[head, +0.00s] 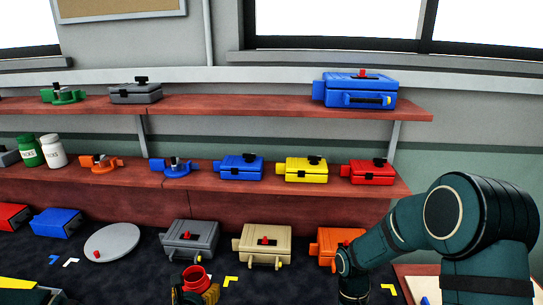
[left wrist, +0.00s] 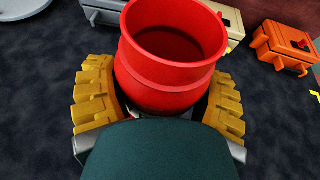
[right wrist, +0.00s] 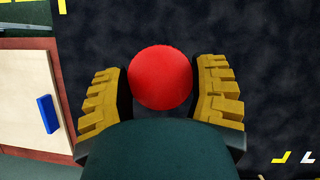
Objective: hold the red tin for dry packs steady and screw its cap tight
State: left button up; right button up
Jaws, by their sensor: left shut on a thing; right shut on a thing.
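The red tin (head: 197,275) is at the bottom of the head view, upright, with its open mouth showing. My left gripper (head: 196,292) is shut around it. In the left wrist view the tin (left wrist: 170,60) sits between the yellow finger pads and its inside looks dark and empty. The round red cap (right wrist: 160,77) shows in the right wrist view. My right gripper (right wrist: 160,95) is shut on it, a pad on each side. The cap is apart from the tin. In the head view my right arm comes down at the right and its fingers are out of frame.
Grey (head: 190,241), beige (head: 265,244) and orange (head: 335,243) cases stand on the dark table behind the tin, near a grey disc (head: 111,242). Shelves (head: 270,107) behind hold more cases and jars. A pale board (right wrist: 25,100) with a blue block (right wrist: 48,114) shows in the right wrist view.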

pick_arm(q)
jog(key=shift+s+d+r, duration=0.1)
jog(key=shift+d+r, duration=0.2)
jog(key=shift+d, duration=0.4)
pick_arm(e)
jog(key=shift+w+a+r+m, duration=0.3)
jog(key=shift+a+r+m, duration=0.4)
jog(key=shift+a+r, duration=0.05)
pick_arm(q)
jog(key=shift+d, duration=0.1)
jog(key=s+d+f+m+g+h, duration=0.2)
jog(key=d+m+h, duration=0.6)
jog(key=d, duration=0.6)
jog(key=shift+g+h, duration=0.5)
jog(key=shift+g, duration=0.1)
jog(key=shift+s+a+f, duration=0.1)
pick_arm(e)
jog(key=w+a+r+m+t+y, duration=0.1)
jog(key=w+a+r+m+y, duration=0.1)
jog(key=a+r+m, duration=0.4)
jog(key=w+a+r+m+t+y, duration=0.1)
jog(key=w+a+r+m, duration=0.4)
jog(key=a, duration=1)
notch_tip(320, 180, up, 4)
jog(key=shift+a+f+m+y, duration=0.1)
jog(key=shift+a+m+y, duration=0.2)
jog(key=shift+m+y, duration=0.6)
jog(key=shift+f, duration=0.1)
